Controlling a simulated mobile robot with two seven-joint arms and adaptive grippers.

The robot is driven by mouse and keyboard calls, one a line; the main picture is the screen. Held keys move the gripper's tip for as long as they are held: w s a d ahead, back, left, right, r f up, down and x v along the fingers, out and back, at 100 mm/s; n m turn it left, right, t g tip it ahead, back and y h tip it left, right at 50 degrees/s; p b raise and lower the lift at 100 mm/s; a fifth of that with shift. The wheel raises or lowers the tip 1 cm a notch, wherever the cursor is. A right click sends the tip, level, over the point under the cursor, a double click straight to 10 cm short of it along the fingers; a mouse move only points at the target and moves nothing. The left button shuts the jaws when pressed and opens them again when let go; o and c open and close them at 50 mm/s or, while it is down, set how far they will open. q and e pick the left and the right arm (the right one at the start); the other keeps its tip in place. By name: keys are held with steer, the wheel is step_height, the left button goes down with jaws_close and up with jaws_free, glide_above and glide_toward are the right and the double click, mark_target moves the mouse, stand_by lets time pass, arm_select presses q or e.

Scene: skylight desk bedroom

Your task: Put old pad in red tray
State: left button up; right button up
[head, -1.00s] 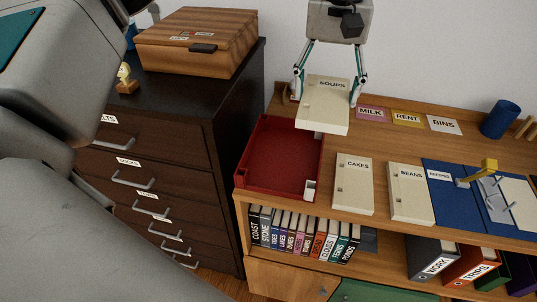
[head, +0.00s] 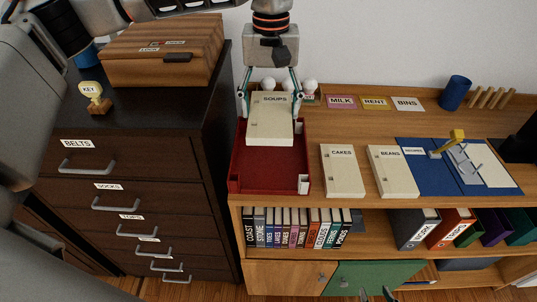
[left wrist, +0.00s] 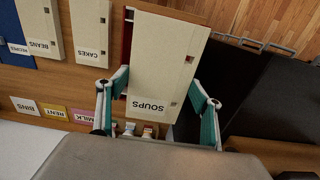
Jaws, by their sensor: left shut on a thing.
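A cream pad labelled SOUPS (head: 268,122) is held between the two fingers of my left gripper (head: 271,108). It hangs over the back part of the red tray (head: 266,172), hiding that part; its front edge shows above the tray floor. In the left wrist view the SOUPS pad (left wrist: 165,60) fills the middle, with a finger on each side. Cream pads labelled CAKES (head: 342,172) and BEANS (head: 392,172) lie to the right of the tray. The tips of my right gripper (head: 376,294) show apart and empty at the bottom edge.
The dark drawer cabinet (head: 212,130) stands left of the shelf, with a wooden box (head: 160,60) and key figure (head: 92,97) on top. MILK, RENT and BINS cards lie behind. Several labelled books (head: 290,228) stand below. A blue mat (head: 420,175) lies right of BEANS.

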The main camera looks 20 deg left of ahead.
mark_target(270, 112)
arm_select(q)
step_height(270, 112, down, 15)
steer(key=shift+f+p, duration=0.15)
steer(key=shift+p, duration=0.25)
steer(key=shift+f, duration=0.15)
steer(key=o, duration=1.3)
step_height(270, 112, up, 12)
steer(key=shift+r+b, duration=0.15)
steer(key=shift+b, duration=0.35)
